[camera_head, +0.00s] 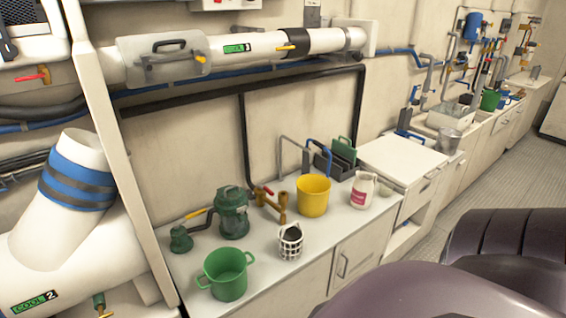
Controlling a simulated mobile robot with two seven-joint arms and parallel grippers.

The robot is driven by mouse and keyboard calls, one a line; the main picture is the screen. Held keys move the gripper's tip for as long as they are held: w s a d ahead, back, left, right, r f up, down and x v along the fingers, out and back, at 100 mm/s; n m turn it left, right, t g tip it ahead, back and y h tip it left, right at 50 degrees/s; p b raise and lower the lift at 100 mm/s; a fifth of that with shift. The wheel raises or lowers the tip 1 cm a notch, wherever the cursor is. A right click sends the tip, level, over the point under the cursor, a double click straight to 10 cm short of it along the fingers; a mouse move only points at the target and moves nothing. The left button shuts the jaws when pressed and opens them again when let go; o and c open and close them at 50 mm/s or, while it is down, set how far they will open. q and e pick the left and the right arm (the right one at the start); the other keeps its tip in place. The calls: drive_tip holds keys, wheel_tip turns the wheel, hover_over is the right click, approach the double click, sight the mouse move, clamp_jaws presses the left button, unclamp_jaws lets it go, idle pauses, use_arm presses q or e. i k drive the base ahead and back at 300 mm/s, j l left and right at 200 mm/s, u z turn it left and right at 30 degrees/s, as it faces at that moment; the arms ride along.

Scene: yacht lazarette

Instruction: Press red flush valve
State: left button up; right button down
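A brass valve fitting (278,204) with a small red handle stands on the white counter, between a green strainer housing (233,212) and a yellow bucket (313,195). Another red lever handle (34,76) sits on a pipe at the far left edge, below a dark grille. I cannot tell from this view which of the two is the flush valve. Neither of my grippers is in view. Large dark purple rounded shapes at the lower right look like parts of my own body and hide some of the floor and cabinets.
The white counter (202,265) also holds a green pot (228,274), a white basket (290,242) and a white jug (362,190). A large white pipe (65,240) and slanted post stand at left. Open floor (480,172) lies at right.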

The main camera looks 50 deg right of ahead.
sight(265, 189)
drive_tip(key=k+l, duration=0.15)
drive_tip(key=l, duration=0.25)
drive_tip(key=k+l, duration=0.15)
drive_tip(key=l, duration=0.25)
drive_tip(key=k+l, duration=0.15)
drive_tip(key=l, duration=0.25)
